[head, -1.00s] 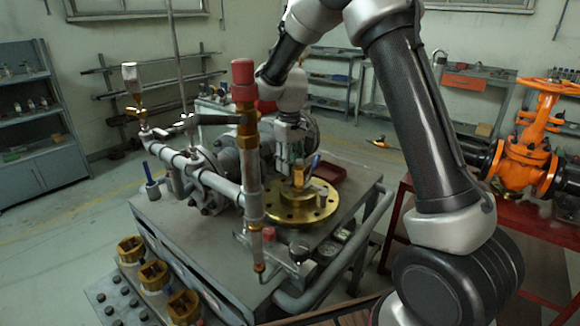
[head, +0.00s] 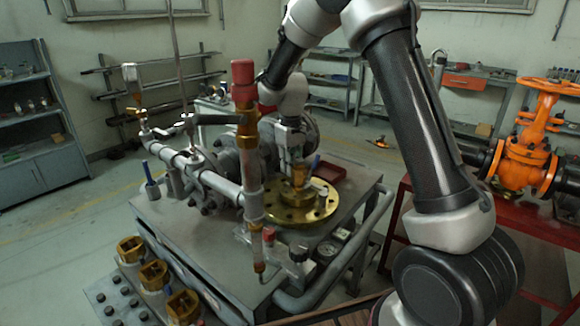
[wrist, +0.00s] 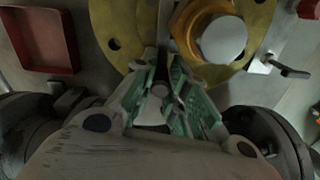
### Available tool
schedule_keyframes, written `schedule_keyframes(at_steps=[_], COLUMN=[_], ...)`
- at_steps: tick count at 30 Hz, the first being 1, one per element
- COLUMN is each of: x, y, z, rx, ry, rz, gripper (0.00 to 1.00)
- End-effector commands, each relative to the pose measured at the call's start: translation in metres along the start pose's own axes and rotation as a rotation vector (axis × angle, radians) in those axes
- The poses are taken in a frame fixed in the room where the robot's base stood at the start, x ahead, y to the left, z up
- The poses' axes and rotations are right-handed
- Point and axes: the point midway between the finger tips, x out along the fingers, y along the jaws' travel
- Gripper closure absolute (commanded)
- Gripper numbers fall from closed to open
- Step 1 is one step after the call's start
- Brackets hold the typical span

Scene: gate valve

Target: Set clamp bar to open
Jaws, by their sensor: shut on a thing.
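My gripper (wrist: 160,92) has its green-padded fingers closed around a narrow dark bar with a round grey end (wrist: 160,89), which I take to be the clamp bar. Most of the bar is hidden between the fingers, so its full angle is hard to read. Just beyond the fingertips is a brass flange (wrist: 110,18) with a brass nut and a round grey cap (wrist: 222,40). In the head view my gripper (head: 298,172) points down over the back of the brass flange (head: 312,213), where the bar itself cannot be made out.
A pipe assembly with a red-capped upright (head: 243,85) stands left of the flange. A red tray (head: 328,176) lies behind it, also in the wrist view (wrist: 42,38). A small lever with a black handle (wrist: 286,69) sits right of my fingers. An orange valve (head: 527,150) stands far right.

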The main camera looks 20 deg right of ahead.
Motion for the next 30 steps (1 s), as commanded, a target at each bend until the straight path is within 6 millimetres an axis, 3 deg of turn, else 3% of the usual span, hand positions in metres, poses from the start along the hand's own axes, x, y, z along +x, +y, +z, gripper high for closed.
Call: schedule_keyframes(at_steps=[14, 30], x=[0.000, 0.000], y=[0.044, 0.100], z=[0.006, 0.038], rx=[0.302, 0.769], ry=[-0.001, -0.001], rz=[0.000, 0.000], gripper=[1.00, 1.00])
